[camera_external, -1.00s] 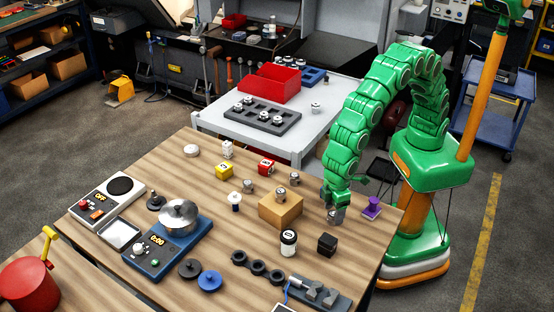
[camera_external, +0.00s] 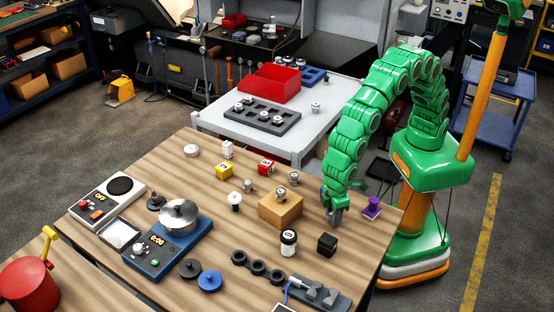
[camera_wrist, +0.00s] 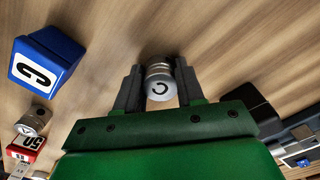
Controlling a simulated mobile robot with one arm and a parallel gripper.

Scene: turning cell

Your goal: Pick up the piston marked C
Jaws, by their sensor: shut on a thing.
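The piston marked C (camera_wrist: 160,84) is a small silvery cylinder. In the wrist view it sits between the two dark fingers of my gripper (camera_wrist: 160,88), with the C on its end face. The fingers press on it from both sides. In the outside view my gripper (camera_external: 336,214) reaches down to the right part of the wooden table (camera_external: 235,262). There the fingers hide most of the piston, and I cannot tell whether it touches the table.
A tan box (camera_external: 281,213) with a piston on top stands left of my gripper. A black block (camera_external: 327,245) and a purple piece (camera_external: 372,207) are near. A blue block with a C label (camera_wrist: 44,62) shows in the wrist view.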

